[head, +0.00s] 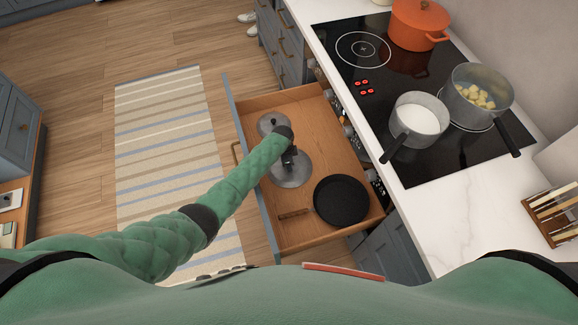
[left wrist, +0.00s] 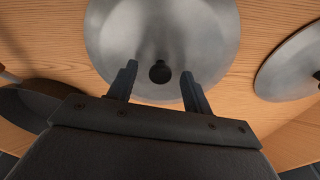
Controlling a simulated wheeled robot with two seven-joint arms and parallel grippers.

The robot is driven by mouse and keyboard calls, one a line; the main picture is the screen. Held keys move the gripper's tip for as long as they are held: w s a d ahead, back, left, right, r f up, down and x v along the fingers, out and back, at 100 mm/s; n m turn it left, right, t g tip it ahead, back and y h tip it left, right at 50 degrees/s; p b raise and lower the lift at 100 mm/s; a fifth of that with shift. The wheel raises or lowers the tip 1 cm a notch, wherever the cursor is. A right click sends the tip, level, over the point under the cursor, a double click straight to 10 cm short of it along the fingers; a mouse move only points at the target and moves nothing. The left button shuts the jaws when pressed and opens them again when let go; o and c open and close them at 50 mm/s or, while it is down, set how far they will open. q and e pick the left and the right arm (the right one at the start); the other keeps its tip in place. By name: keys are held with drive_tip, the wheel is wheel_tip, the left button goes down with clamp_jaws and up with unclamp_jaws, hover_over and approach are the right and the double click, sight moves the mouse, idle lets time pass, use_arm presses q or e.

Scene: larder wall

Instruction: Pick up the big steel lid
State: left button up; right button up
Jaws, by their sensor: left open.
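The big steel lid (head: 291,174) lies in the open wooden drawer, partly hidden by my left gripper (head: 290,157) in the head view. In the left wrist view the big lid (left wrist: 162,32) fills the upper middle, with its dark round knob (left wrist: 160,72) between the fingers. My left gripper (left wrist: 158,82) is open, its two fingers on either side of the knob and apart from it. A smaller steel lid (head: 268,123) lies farther back in the drawer and shows at the right of the left wrist view (left wrist: 290,65). My right gripper is in neither view.
The drawer (head: 315,115) also holds a black frying pan (head: 341,200) with a wooden handle. On the black hob (head: 385,60) stand an orange pot (head: 417,22), a pan of white liquid (head: 420,116) and a pot of yellowish chunks (head: 478,93). A striped rug (head: 165,150) lies left of the drawer.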

use_arm(q)
clamp_jaws()
drive_tip(key=shift+r, duration=0.2)
idle(0.3)
